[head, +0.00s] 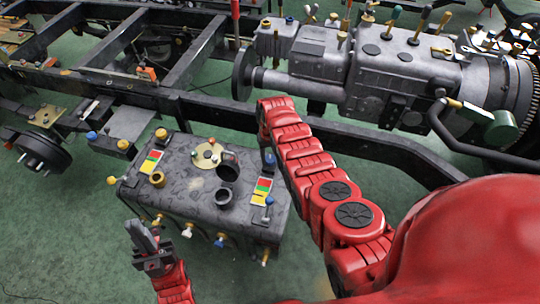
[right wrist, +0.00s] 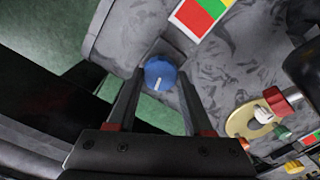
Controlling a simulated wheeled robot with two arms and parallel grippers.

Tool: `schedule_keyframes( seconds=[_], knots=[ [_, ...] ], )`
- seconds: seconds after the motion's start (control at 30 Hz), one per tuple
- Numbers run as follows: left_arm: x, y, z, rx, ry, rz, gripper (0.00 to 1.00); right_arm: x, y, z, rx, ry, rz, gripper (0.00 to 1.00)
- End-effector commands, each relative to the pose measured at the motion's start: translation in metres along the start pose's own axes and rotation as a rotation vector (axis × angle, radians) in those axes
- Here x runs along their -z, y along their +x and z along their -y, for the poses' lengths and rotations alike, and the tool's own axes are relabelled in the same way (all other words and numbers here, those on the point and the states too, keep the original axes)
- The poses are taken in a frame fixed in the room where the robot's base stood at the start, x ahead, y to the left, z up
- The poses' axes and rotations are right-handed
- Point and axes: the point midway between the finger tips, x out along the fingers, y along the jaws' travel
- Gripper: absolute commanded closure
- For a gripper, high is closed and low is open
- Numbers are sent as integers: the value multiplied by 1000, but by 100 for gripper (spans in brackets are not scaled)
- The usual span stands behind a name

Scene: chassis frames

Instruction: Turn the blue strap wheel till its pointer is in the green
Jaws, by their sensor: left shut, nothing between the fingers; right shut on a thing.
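The blue strap wheel (right wrist: 160,72) is a round knob with a white pointer mark on its lower half in the right wrist view. My right gripper (right wrist: 160,80) is shut on it, one finger on each side. A card with red, green and yellow fields (right wrist: 203,14) lies up and to the right of it; the mark faces away from this card. In the head view the wheel (head: 269,159) is at the box's far right corner, partly hidden by my right arm. My left gripper (head: 143,232) is shut and empty, near the box's front left.
The grey box (head: 190,190) carries several knobs, dark round fittings and a second coloured card (head: 151,161). Valves with coloured handles stick out of its front. Behind it are a black chassis frame (head: 110,80) and a grey gearbox (head: 370,75). Green floor is clear at front left.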

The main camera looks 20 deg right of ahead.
Motion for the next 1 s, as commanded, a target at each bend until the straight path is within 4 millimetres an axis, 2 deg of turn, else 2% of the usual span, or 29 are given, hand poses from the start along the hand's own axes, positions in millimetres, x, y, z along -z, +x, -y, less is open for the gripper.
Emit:
schedule_keyframes(
  seconds=[0.03, 0.17, 0.2, 0.47, 0.67, 0.87, 1.0],
  knots=[
    [0, 0, 0, 0, 0, 0, 100, -2, 2, 0, 0, 0, 5, 44],
    [0, 0, 0, 0, 0, 0, 100, -1, 1, 0, 0, -1, 3, 20],
    [0, 0, 0, 0, 0, 0, 100, -1, 1, 0, 0, -1, 3, 19],
    [0, 0, 0, 0, 0, 0, 100, 0, 0, 0, 0, -1, 1, 19],
    [0, 1, 0, 0, 0, 0, 100, 1, -8, 0, 0, -1, -2, 19],
    [0, 3, 0, 0, 0, 0, 100, 0, -30, 0, 0, -1, -4, 19],
    [0, -2, 0, 0, 0, 0, 100, 2, -51, 0, 0, -1, -7, 19]
  ],
)
